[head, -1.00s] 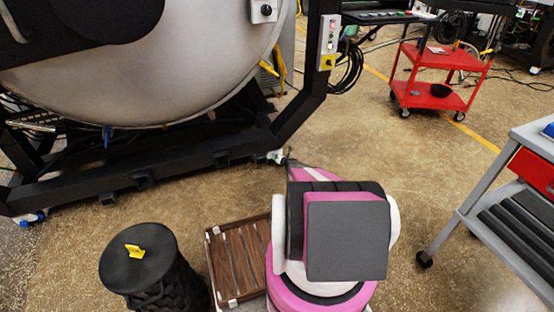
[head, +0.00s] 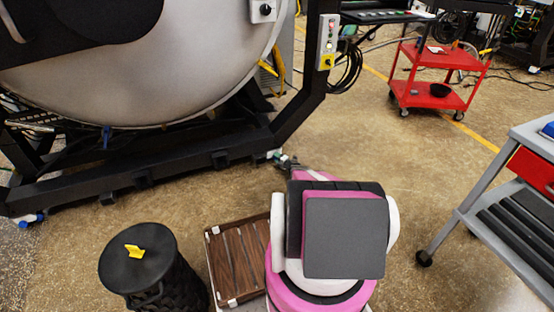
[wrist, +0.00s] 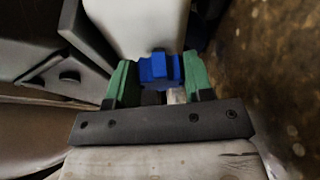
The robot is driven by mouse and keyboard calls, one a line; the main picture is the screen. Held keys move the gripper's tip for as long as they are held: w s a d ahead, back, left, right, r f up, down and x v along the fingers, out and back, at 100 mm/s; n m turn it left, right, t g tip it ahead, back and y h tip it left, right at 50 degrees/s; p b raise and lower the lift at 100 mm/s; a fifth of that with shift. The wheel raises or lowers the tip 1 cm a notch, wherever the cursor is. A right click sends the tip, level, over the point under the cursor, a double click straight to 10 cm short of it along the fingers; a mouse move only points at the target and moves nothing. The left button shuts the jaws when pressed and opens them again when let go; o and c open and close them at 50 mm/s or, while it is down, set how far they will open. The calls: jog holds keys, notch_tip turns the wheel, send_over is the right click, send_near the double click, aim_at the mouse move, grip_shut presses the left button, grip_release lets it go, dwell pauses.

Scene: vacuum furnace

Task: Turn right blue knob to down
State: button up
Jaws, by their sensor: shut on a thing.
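The right blue knob (wrist: 155,69) shows in the wrist view, at the end of a pale block on the furnace. My gripper (wrist: 160,78) has green fingers, one on each side of the knob, and is shut on it. In the head view my gripper (head: 284,161) is at the right end of the furnace's black base frame, mostly behind my own arm. The knob itself cannot be made out clearly there. Its exact angle is hard to tell.
The large furnace drum (head: 150,95) rests on a black base frame (head: 160,172). A black bin (head: 138,258) and a brown slatted crate (head: 236,262) stand near my arm. A grey cart (head: 470,205) is at right, a red cart (head: 432,95) farther back. Floor between is open.

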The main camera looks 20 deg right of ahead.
jog(key=shift+f+m+t, duration=0.1)
jog(key=shift+m+t, duration=0.3)
jog(key=shift+m, duration=0.6)
jog(key=o, duration=0.9)
